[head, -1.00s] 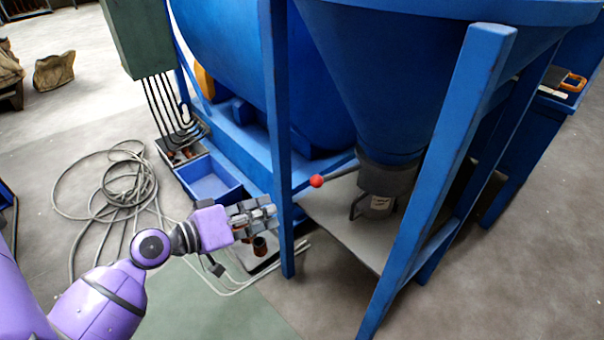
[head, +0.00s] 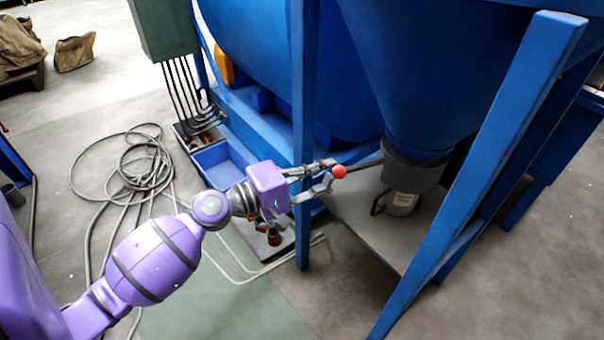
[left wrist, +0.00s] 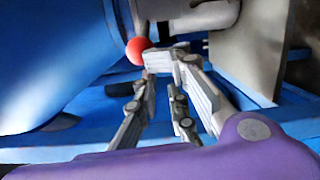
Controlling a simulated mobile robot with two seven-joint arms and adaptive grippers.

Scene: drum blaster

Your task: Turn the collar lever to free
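The collar lever is a dark rod with a red ball knob (head: 339,171). It sticks out to the left from the dark collar (head: 413,168) under the blue hopper cone. My left gripper (head: 328,175) is open, with its fingertips at the red knob. In the left wrist view the knob (left wrist: 138,50) shows just beyond the fingers (left wrist: 160,75), beside the left fingertip. I cannot tell whether the fingers touch it. My right gripper is not in view.
A blue frame post (head: 304,130) stands close beside my left gripper, and a slanted blue leg (head: 480,170) stands to the right. A grey plate (head: 365,222) lies below the collar. A blue tray (head: 222,165) and coiled cables (head: 140,170) lie on the floor at left.

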